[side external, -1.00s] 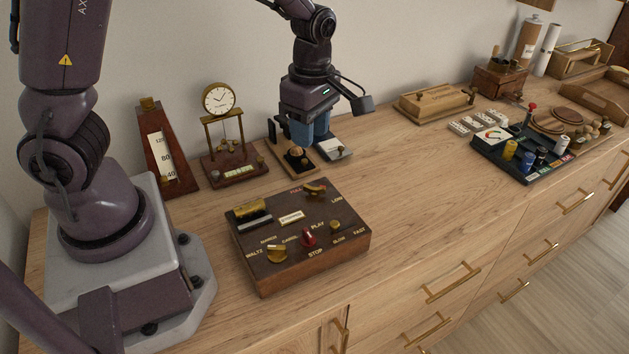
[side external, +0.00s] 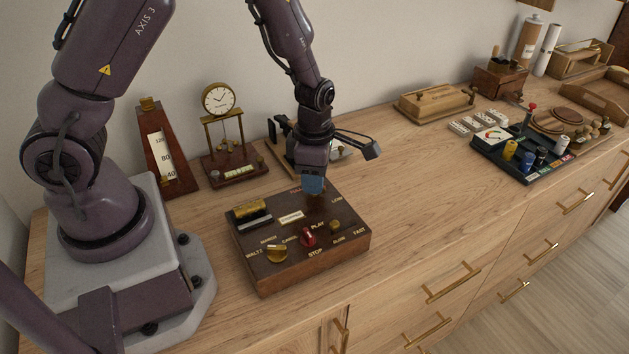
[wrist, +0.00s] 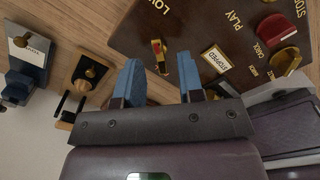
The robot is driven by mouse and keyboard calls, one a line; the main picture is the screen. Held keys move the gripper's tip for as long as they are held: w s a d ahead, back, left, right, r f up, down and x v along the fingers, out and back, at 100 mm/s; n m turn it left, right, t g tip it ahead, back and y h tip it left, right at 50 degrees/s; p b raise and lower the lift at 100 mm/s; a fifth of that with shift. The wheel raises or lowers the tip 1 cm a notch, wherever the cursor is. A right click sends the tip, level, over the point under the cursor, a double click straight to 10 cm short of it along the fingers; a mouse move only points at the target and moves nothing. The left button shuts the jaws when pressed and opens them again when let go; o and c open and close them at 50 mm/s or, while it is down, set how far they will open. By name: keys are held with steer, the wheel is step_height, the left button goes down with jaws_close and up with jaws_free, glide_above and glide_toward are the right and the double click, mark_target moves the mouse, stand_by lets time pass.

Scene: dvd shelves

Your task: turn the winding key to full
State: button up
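The dark wooden music box (side external: 350,245) lies on the counter with its lettered top facing up. Its brass winding key (wrist: 159,56), with a red mark, is near the LOW lettering in the wrist view. In the side view my gripper hides most of the key and part of the FULL lettering. My gripper (side external: 313,185) points down just above the back of the box. In the wrist view its two blue fingers (wrist: 160,66) are apart, with the key showing between and beyond their tips. I cannot tell whether either finger touches it.
The box top also carries a red play/stop lever (side external: 308,237), a brass tune knob (side external: 277,253), a small speed knob (side external: 335,225) and a STOPPED plate (wrist: 216,59). A clock (side external: 220,100) and metronome (side external: 163,150) stand behind.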

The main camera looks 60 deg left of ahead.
steer(key=shift+f, duration=0.9)
steer(key=shift+c, duration=0.4)
jaws_close()
